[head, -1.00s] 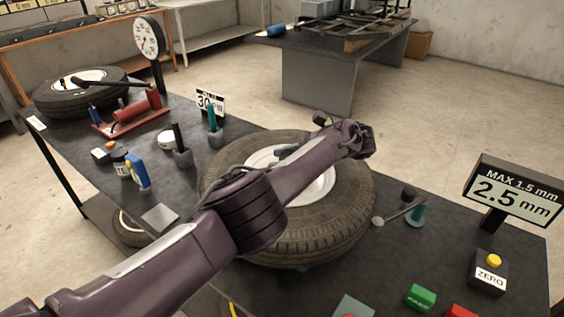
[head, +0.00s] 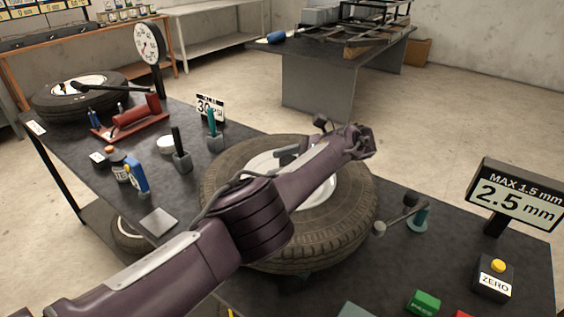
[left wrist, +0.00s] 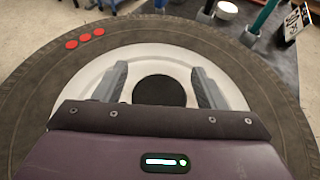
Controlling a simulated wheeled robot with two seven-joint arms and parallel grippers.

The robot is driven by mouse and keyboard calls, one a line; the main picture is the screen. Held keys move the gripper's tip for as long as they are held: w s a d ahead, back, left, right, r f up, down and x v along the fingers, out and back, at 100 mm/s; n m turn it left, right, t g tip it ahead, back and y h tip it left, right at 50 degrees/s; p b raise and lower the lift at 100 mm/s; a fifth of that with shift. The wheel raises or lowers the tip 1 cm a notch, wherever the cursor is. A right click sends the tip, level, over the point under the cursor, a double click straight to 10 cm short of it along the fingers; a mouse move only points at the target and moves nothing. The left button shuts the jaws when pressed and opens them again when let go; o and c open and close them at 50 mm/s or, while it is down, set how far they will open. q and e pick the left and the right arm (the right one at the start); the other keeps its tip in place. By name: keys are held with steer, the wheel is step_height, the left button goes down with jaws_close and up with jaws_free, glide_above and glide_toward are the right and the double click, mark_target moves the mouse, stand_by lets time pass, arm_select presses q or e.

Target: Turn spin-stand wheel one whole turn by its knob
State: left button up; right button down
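The spin-stand wheel, a black tyre (head: 330,235) on a pale rim (head: 322,190), lies flat on the bench, partly hidden by my left arm. The tyre (left wrist: 35,90) also shows in the left wrist view, with several red marks on one side. My left gripper (left wrist: 160,80) is over the rim with its two grey fingers wide apart. A dark round disc (left wrist: 159,91) shows between them; I cannot tell whether it is the hub or the knob, and no finger visibly touches it. In the head view my arm mostly hides the gripper. My right gripper is out of view.
A gauge arm with a teal base (head: 419,220) stands close right of the tyre. A 2.5 mm display (head: 515,195), ZERO box (head: 493,280) and green block (head: 424,302) are at the right. Tool holders (head: 182,160) and a blue bottle (head: 137,178) stand left.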

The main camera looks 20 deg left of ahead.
arm_select(q)
step_height(320, 180, up, 7)
steer(key=p, duration=0.3)
steer(key=shift+p, duration=0.4)
step_height(320, 180, up, 13)
steer(key=p, duration=1.3)
steer(key=shift+w, duration=0.1)
